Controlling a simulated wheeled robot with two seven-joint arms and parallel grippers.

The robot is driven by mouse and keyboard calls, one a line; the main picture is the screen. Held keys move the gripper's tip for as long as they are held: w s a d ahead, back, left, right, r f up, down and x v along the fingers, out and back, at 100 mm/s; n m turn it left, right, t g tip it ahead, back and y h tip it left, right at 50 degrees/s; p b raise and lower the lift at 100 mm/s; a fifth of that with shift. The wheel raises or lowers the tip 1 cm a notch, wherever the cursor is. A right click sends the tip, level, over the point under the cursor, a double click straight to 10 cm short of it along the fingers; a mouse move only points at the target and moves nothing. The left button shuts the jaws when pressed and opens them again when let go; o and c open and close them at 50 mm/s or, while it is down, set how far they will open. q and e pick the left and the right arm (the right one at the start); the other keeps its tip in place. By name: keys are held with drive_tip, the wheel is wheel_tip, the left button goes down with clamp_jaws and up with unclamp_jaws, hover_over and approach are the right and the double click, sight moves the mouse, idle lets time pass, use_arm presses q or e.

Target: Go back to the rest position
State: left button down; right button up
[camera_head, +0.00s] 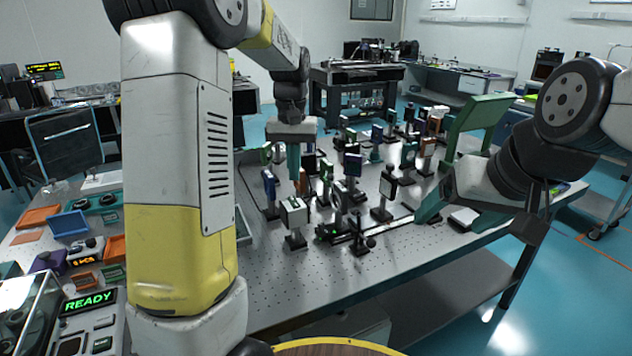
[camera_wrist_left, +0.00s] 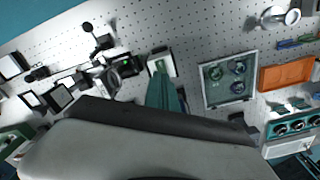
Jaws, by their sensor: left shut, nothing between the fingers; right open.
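My left gripper (camera_head: 294,160) hangs over the optical table (camera_head: 285,285) among the mounted optics, with its teal fingers pointing down and together. In the left wrist view its teal fingers (camera_wrist_left: 164,93) show end-on beside a small white-faced mount (camera_wrist_left: 161,64), and nothing shows between them. Whether they touch the mount is not clear. My right gripper (camera_head: 456,205) is open and empty at the table's right side, its teal fingers spread and pointing left in the head view.
Several posts with optics crowd the table, including a white block mount (camera_head: 294,213) and a black rail with a green light (camera_head: 340,236). A green-framed device (camera_head: 480,122) stands behind my right gripper. Orange trays (camera_head: 37,217) and a READY display (camera_head: 90,302) lie left.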

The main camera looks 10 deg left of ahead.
use_arm(q)
drive_tip(key=s+d+r+t+h, duration=0.1)
drive_tip(key=s+r+t, duration=0.2)
drive_tip(key=s, duration=0.9)
drive_tip(key=s+d+r+m+t+h, duration=0.1)
drive_tip(key=s+r+t, duration=0.2)
drive_tip(key=s, duration=0.9)
drive_tip(key=shift+d, duration=0.1)
